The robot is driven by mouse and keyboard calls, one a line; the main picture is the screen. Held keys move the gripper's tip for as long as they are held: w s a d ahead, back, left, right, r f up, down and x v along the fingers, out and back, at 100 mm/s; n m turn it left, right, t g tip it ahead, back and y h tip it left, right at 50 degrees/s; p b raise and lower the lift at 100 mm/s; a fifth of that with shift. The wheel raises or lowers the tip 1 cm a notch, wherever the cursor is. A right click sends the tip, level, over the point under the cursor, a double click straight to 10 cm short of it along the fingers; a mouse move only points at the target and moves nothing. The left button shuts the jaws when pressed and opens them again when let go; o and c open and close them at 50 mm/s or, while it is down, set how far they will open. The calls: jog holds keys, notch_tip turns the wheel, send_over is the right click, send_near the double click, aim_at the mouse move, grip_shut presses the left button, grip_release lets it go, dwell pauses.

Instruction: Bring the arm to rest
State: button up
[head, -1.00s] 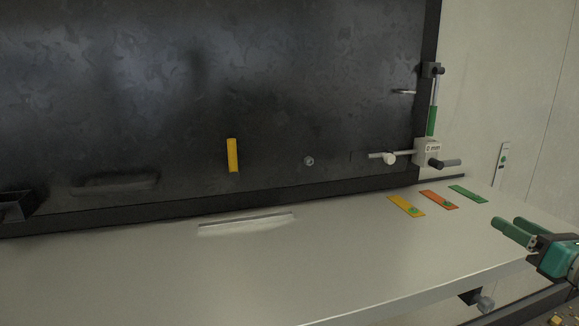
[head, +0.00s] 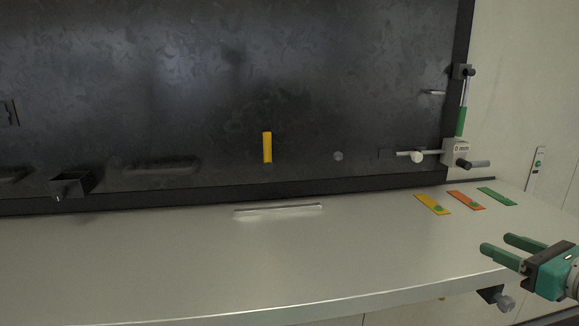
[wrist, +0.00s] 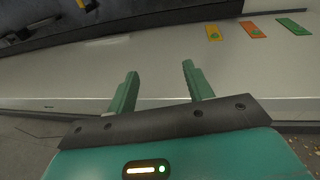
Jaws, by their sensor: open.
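My gripper (head: 503,246) is at the right of the head view, near the bench's front right edge. Its two green fingers are apart, with nothing between them. In the wrist view the gripper (wrist: 157,84) is also open and empty, with its fingers pointing toward the bench.
The pale bench (head: 150,260) is mostly clear. Yellow (head: 432,204), orange (head: 466,200) and green (head: 497,197) cards lie at its right. Behind stands a dark panel (head: 220,90) with a yellow block (head: 267,147), a black bracket (head: 72,183) and a green-handled fixture (head: 460,122).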

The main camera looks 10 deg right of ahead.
jog(key=a+f+n+g+y, duration=0.1)
jog(key=a+f+n+g, duration=0.3)
jog(key=a+n, duration=0.45)
jog(key=a+f+n+g+y, duration=0.1)
jog(key=a+f+n+g, duration=0.4)
jog(key=a, duration=0.6)
jog(key=s+a+f+n+h, duration=0.2)
jog(key=a+n, duration=0.2)
jog(key=n, duration=0.6)
jog(key=s+a+f+n+g+h, duration=0.1)
jog(key=s+a+f+n+h, duration=0.2)
jog(key=n, duration=0.6)
jog(key=shift+s+a+n, duration=0.35)
jog(key=shift+a, duration=0.55)
